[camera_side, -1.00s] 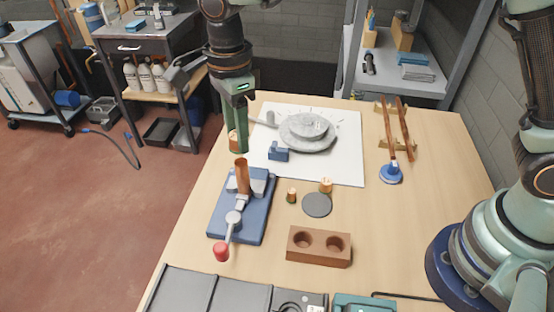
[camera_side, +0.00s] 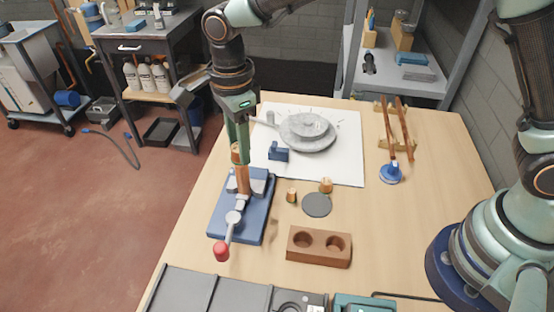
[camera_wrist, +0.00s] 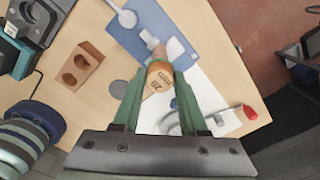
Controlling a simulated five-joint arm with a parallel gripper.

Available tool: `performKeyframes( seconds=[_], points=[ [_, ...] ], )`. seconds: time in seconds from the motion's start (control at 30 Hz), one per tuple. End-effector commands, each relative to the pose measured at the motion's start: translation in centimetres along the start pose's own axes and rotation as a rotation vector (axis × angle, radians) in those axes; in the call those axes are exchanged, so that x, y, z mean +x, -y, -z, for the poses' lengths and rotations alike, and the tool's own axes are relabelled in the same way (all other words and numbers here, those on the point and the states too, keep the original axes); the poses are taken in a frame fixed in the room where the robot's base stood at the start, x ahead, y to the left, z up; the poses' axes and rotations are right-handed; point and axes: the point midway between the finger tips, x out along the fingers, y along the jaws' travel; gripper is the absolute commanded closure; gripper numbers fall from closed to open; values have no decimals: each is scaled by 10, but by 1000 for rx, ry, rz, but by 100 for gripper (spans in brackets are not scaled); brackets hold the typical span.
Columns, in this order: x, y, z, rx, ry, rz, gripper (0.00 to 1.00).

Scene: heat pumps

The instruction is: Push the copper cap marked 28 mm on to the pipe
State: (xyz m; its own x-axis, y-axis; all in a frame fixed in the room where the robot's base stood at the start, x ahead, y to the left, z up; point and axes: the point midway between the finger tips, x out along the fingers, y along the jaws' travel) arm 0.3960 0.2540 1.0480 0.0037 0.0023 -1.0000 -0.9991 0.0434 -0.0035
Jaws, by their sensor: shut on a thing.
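The copper cap (camera_side: 236,154) is between the fingers of my gripper (camera_side: 238,148), at the top of the upright copper pipe (camera_side: 243,182). My gripper is shut on the cap. The pipe stands in a grey clamp on a blue base (camera_side: 222,224) with a red-knobbed lever (camera_side: 222,252). The pipe's top rim is hidden by the cap; how far the cap sits over it, I cannot tell.
Two other copper caps (camera_side: 326,185) (camera_side: 291,195) stand right of the clamp, near a dark round pad (camera_side: 316,205). A brown block with two holes (camera_side: 319,246) is in front. A white sheet (camera_side: 345,160) bears grey round parts and a small blue block (camera_side: 278,152).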

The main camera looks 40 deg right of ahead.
Motion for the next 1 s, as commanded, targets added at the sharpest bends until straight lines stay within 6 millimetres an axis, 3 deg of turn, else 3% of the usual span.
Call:
performKeyframes(
  seconds=[1.0],
  points=[
    [8, 0, 0, 0, 0, 0, 100]
  ],
)
